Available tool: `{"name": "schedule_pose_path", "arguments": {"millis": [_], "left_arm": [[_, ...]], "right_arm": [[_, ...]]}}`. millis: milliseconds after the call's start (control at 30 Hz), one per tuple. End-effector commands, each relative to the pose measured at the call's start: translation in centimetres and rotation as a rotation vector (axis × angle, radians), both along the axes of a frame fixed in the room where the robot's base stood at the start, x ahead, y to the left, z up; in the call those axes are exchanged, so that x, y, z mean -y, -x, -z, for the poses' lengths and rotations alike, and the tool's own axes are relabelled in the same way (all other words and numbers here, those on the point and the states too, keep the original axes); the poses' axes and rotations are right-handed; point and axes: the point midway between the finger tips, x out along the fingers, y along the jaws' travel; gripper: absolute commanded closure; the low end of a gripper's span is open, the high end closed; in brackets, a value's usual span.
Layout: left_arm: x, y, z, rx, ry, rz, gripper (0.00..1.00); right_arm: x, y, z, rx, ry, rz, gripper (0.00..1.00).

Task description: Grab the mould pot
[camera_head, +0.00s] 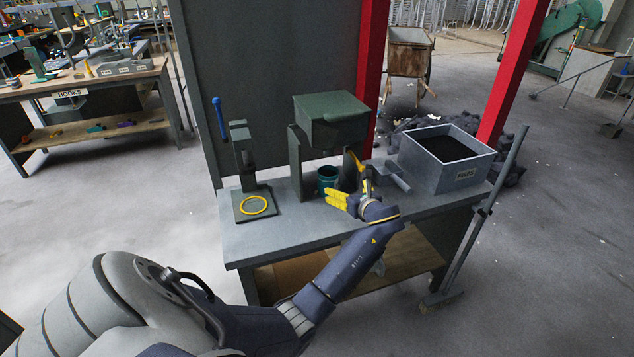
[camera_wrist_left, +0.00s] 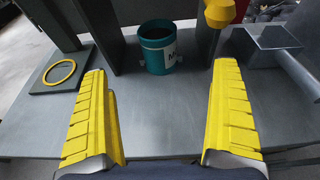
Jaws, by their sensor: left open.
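The mould pot is a teal cylinder (camera_head: 327,178) standing upright on the grey bench under the green hopper machine. In the left wrist view the pot (camera_wrist_left: 158,48) shows a white label, partly cut off, starting with "M". My left gripper (camera_head: 337,199) has yellow fingers and is open in front of the pot, low over the bench. In the left wrist view its fingers (camera_wrist_left: 162,80) are spread wide, with the pot beyond their tips and between them in the picture. Nothing is between the fingers. My right gripper is not in view.
The machine's grey posts (camera_head: 299,165) stand close beside the pot. A press with a yellow ring (camera_head: 253,205) is to the left. The bench front (camera_head: 290,236) is clear.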

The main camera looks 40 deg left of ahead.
Motion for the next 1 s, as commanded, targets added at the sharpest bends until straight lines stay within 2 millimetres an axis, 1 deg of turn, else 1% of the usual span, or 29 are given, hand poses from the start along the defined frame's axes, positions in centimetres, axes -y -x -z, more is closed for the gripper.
{"name": "schedule_pose_path", "arguments": {"millis": [133,333,600,800,1000], "left_arm": [[-1.9,-0.8,0.6,-0.001,0.001,-0.005,0.04],[-5.0,-2.5,1.8,-0.002,0.000,-0.004,0.04],[-8.5,-4.5,3.0,0.000,0.001,-0.002,0.04],[-9.8,-5.1,3.5,-0.001,0.002,-0.002,0.04],[-10.4,-5.4,3.7,0.001,0.002,-0.003,0.04]], "right_arm": [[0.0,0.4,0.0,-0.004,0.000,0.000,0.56],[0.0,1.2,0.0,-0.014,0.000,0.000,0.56],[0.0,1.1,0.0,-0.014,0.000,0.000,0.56],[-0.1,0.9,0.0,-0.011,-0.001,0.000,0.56],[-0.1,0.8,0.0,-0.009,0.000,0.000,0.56]]}}
